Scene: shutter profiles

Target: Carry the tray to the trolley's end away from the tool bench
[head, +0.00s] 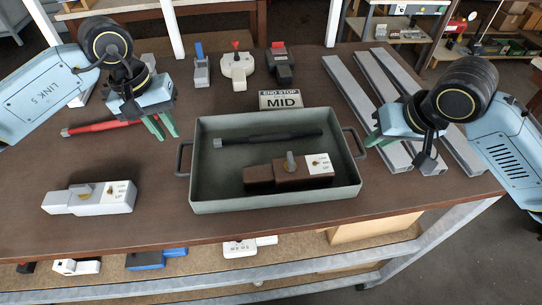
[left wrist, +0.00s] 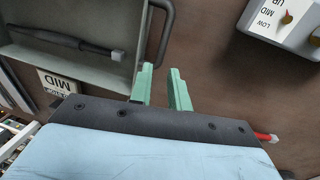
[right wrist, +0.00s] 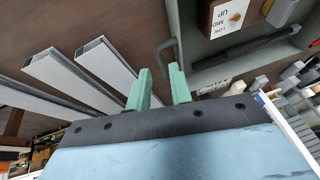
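The grey-green tray (head: 276,203) sits on a brown-topped frame (head: 150,222), with a handle at each end. In it lie a dark rod-like tool (head: 270,137) and a brown block (head: 275,178) with a white plate and knob. My left gripper (head: 167,128) is open and empty, behind and left of the tray's left handle (head: 182,158); that handle shows beyond the fingertips in the left wrist view (left wrist: 163,35). My right gripper (head: 372,139) is open, close by the right handle (head: 355,143). In the right wrist view the handle (right wrist: 165,58) appears near the fingertips; contact is unclear.
Grey metal profiles (head: 356,98) lie right of the tray, partly under my right arm. A white knobbed block (head: 90,198) is at front left, a red-handled tool (head: 100,127) by my left gripper. An "END STOP MID" sign (head: 281,99) and several devices (head: 238,70) stand behind.

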